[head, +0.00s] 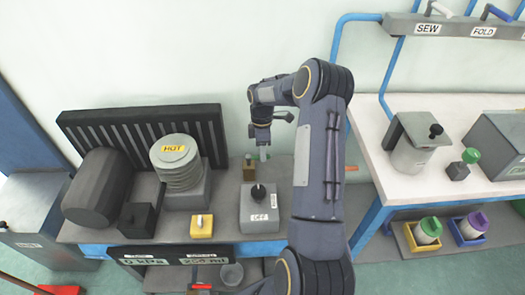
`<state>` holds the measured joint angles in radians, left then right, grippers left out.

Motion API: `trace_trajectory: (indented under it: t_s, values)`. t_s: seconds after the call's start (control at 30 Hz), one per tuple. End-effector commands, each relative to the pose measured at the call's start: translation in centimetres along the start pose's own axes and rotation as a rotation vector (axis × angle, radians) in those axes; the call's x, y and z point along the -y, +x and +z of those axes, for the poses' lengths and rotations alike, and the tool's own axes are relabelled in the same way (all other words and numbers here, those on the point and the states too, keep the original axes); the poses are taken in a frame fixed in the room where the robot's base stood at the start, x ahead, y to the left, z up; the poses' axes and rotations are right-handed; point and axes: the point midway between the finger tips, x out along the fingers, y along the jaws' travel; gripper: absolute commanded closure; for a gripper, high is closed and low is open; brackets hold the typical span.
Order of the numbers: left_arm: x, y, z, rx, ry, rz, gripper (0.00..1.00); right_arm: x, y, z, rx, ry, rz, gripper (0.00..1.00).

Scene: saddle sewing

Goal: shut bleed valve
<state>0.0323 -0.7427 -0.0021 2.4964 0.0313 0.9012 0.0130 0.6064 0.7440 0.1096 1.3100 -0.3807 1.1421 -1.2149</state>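A small brass-coloured fitting with a green top (249,169) stands on the grey bench behind the grey box with a black knob. It looks like the bleed valve, but it is too small to read its setting. My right gripper (263,154) points down just to the right of the fitting and slightly above it. The two look close, and I cannot tell whether they touch. The fingers are too small to show whether they are open or shut. My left gripper is not in view.
On the bench (228,213) are a ribbed canister labelled HOT (177,160), a dark cylinder (98,188), a yellow-topped box (202,226) and the black-knob box (260,210). A display panel (175,255) is on the front. A white table (385,150) stands right.

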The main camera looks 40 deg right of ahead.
Motion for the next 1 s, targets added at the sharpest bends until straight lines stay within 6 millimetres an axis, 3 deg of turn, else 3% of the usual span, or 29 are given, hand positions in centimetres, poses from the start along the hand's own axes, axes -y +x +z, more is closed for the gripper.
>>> trace_trajectory:
  t_s: [0.43, 1.0]
  values:
    - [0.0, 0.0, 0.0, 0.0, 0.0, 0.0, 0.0, -0.1, -6.8, 0.0, -0.001, -0.001, 0.005, 0.63]
    - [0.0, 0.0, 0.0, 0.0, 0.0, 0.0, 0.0, 0.0, -7.4, 0.0, -0.001, -0.001, 0.002, 0.63]
